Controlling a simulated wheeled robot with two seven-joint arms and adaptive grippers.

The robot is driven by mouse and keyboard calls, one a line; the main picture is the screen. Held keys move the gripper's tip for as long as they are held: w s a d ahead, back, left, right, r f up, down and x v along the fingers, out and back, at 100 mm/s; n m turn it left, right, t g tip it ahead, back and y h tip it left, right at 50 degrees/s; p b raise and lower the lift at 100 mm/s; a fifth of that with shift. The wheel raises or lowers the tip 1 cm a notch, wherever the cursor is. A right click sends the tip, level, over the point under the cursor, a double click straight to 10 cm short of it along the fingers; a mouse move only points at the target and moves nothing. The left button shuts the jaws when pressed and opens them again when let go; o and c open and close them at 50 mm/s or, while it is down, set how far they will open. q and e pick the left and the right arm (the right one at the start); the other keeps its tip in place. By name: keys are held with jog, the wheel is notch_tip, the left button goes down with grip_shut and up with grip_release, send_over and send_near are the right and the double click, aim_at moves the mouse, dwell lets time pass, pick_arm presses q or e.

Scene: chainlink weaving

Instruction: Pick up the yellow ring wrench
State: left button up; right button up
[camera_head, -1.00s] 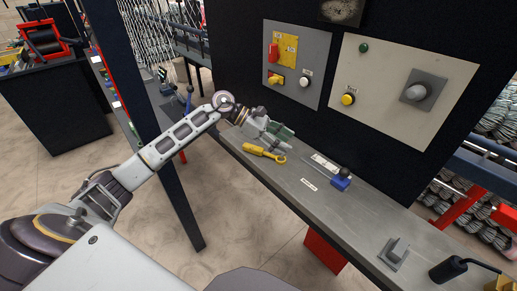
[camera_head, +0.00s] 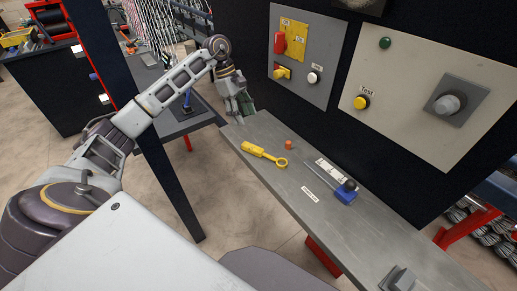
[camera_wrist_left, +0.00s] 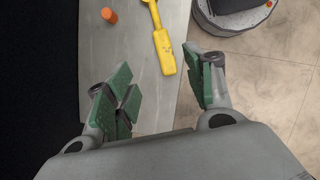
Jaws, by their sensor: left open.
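The yellow ring wrench (camera_head: 264,154) lies flat on the grey metal shelf, near its left end, with its ring end pointing right. It also shows in the left wrist view (camera_wrist_left: 164,50), handle end toward my gripper and ring end cut off by the top edge. My left gripper (camera_head: 241,112) is at the shelf's left end, behind and left of the wrench, fingers pointing down. In the left wrist view my left gripper (camera_wrist_left: 165,90) has its green-padded fingers wide apart with nothing between them. The wrench handle lies beyond the fingertips, untouched. My right gripper is not in view.
A small orange cylinder (camera_head: 288,145) stands near the wrench. A blue block tool (camera_head: 346,192) and a white label plate lie farther right. A dark post (camera_head: 140,130) stands at left.

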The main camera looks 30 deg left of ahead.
pick_arm(q)
jog(key=p, duration=0.1)
send_over(256, 148)
jog(key=a, duration=0.3)
jog(key=f, duration=0.7)
jog(key=shift+w+d, duration=0.15)
jog(key=shift+w, duration=0.1)
jog(key=shift+d+f, duration=0.15)
jog(key=shift+f, duration=0.3)
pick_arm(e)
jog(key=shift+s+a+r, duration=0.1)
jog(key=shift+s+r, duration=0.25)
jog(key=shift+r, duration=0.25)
pick_arm(q)
jog(key=shift+s+p+x, duration=0.15)
jog(key=shift+p+x, duration=0.25)
jog(key=shift+x, duration=0.35)
jog(key=shift+s+p+x, duration=0.1)
jog(key=shift+p+x, duration=0.3)
jog(key=shift+x, duration=1.5)
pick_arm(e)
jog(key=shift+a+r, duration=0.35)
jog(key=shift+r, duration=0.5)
